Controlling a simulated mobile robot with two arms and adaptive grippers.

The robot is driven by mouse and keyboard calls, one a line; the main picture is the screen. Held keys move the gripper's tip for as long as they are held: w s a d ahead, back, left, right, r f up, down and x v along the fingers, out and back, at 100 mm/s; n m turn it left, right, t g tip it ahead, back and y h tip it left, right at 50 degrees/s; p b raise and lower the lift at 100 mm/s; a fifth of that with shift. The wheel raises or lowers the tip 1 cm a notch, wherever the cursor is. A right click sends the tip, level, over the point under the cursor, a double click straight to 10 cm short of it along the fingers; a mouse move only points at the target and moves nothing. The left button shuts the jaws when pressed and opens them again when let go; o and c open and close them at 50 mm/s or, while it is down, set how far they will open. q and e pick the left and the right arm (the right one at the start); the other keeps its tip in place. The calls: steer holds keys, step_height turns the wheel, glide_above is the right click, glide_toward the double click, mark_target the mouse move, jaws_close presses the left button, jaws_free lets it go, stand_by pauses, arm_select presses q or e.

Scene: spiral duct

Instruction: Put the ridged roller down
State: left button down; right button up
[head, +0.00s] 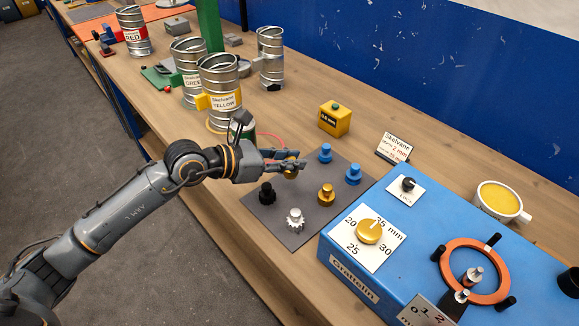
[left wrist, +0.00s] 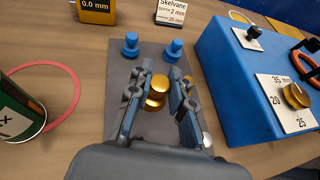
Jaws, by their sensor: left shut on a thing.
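My left gripper (head: 286,164) is shut on a gold roller (head: 291,172) above the grey mat (head: 310,226). In the left wrist view the gold roller (left wrist: 157,90) shows between the two fingers (left wrist: 160,95), with a narrower middle; its ridges are too small to make out. The mat bears two blue rollers (head: 325,152) (head: 353,173), a second gold roller (head: 326,193), a black roller (head: 267,193) and a silver toothed roller (head: 295,218). I cannot tell how far the held roller is from the mat. My right gripper is not in view.
A blue machine (head: 340,238) with a gold dial (head: 369,231) and an orange ring (head: 448,262) stands right of the mat. A yellow box (head: 335,118) and a Skelvane card (head: 394,147) stand behind it. Several metal ducts (head: 220,80) stand at the back left.

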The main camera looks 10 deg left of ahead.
arm_select(q)
steer(key=shift+w+a+f, duration=0.2)
steer(key=shift+w+f, duration=0.3)
steer(key=shift+f, duration=0.1)
steer(key=shift+w+a+f, duration=0.2)
steer(key=shift+w+f, duration=0.25)
steer(key=shift+f, duration=0.1)
step_height(320, 180, down, 3)
steer(key=shift+w+f+p, duration=0.1)
steer(key=shift+w+p, duration=0.05)
steer(key=shift+p, duration=0.2)
steer(key=shift+f, duration=0.1)
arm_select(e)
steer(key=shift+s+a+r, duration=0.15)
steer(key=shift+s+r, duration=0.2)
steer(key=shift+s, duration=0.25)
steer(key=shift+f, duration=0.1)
arm_select(q)
steer(key=shift+f, duration=0.25)
steer(key=c, duration=1.2)
jaws_free()
steer(key=shift+r, duration=0.1)
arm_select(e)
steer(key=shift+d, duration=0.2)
